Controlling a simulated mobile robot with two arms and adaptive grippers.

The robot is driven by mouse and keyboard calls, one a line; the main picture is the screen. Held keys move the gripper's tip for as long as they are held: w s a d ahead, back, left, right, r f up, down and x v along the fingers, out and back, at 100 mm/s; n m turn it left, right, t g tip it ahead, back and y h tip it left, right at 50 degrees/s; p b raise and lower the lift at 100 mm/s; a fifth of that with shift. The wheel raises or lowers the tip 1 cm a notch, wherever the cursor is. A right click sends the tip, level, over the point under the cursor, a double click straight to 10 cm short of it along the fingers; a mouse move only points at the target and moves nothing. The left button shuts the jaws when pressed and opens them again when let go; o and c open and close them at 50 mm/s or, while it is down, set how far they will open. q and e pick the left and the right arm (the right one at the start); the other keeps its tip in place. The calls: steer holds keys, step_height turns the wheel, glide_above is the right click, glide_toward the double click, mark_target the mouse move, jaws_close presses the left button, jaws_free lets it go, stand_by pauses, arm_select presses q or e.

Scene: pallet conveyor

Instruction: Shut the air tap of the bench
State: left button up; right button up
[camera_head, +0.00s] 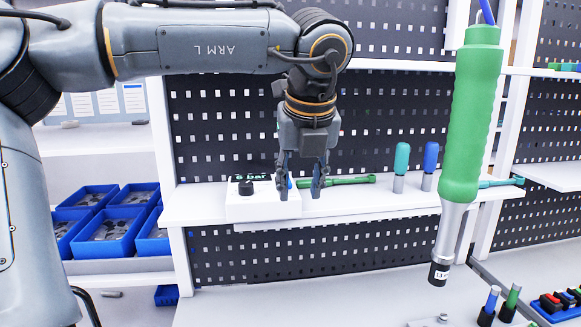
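A white box (262,207) with a green "6 bar" label and a black round knob (246,187) stands on the left end of the white shelf; it seems to be the bench's air unit. A small blue part (290,182) shows between my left gripper's fingers, and I cannot tell its full shape. My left gripper (301,188) points down at the box's right end, its two fingers apart. The fingers hide part of the box's right side; whether they touch anything I cannot tell. My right gripper is not in view.
A green tool (470,125) hangs on a blue cord at right. On the shelf (375,203) are a lying green wrench (345,181) and upright teal (401,160) and blue-handled (430,160) tools. Blue bins (108,232) stand at left. The white bench top (310,300) is mostly clear.

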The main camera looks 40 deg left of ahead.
arm_select(q)
steer(key=w+a+p, duration=0.4)
steer(key=a, duration=0.1)
steer(key=w+a+p, duration=0.1)
steer(key=w+a, duration=0.1)
steer(key=a, duration=0.1)
steer(key=shift+w+a+r+p, duration=0.2)
steer(key=shift+w+p, duration=0.1)
steer(key=shift+p, duration=0.1)
steer(key=shift+x, duration=1)
steer(key=shift+p+x, duration=0.3)
steer(key=shift+x, duration=0.45)
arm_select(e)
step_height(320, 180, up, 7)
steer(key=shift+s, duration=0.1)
arm_select(q)
jaws_close()
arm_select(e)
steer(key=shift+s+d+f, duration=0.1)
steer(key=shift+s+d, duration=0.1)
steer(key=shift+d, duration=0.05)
